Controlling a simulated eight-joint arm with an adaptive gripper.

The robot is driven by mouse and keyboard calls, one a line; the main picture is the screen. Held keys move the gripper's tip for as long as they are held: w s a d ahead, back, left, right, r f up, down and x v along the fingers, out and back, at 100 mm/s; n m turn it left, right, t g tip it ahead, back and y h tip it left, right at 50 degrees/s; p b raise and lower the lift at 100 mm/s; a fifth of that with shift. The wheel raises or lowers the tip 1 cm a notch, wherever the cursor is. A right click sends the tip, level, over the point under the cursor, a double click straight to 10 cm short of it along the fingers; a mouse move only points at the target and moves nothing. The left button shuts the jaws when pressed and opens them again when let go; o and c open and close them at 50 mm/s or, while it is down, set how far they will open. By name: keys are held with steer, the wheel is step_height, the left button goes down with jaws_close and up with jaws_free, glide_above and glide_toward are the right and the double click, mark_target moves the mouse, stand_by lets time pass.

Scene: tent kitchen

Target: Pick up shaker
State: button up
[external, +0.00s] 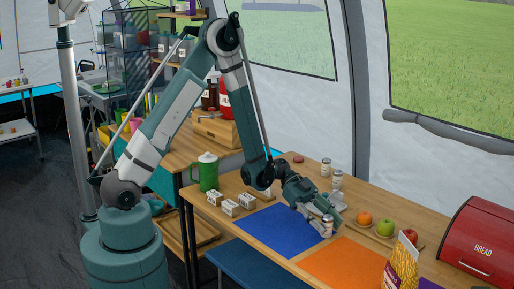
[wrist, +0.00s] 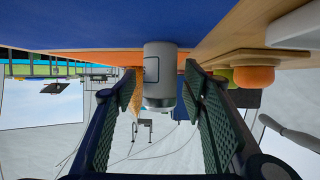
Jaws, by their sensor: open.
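A small shaker with a pale body and metal cap stands on the table at the right edge of the blue mat (external: 278,230). In the external view the shaker (external: 328,226) is partly covered by my gripper (external: 322,222). The wrist view is upside down and shows the shaker (wrist: 160,75) between the tips of the two green-padded fingers. My gripper (wrist: 150,88) is open, with a finger on each side of the shaker. I cannot tell whether either finger touches it. Two similar shakers (external: 326,168) (external: 337,181) stand farther back.
An orange (external: 364,218), a green apple (external: 385,227) and a red apple (external: 410,236) sit to the right. A pasta bag (external: 402,265) stands in front of the red bread box (external: 485,240). Small white boxes (external: 230,207) and a green pitcher (external: 208,172) are left. An orange mat (external: 342,264) lies nearby.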

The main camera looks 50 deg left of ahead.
steer(key=shift+c, duration=0.2)
steer(key=c, duration=1)
steer(key=shift+r+p, duration=1.5)
steer(key=shift+r, duration=3.5)
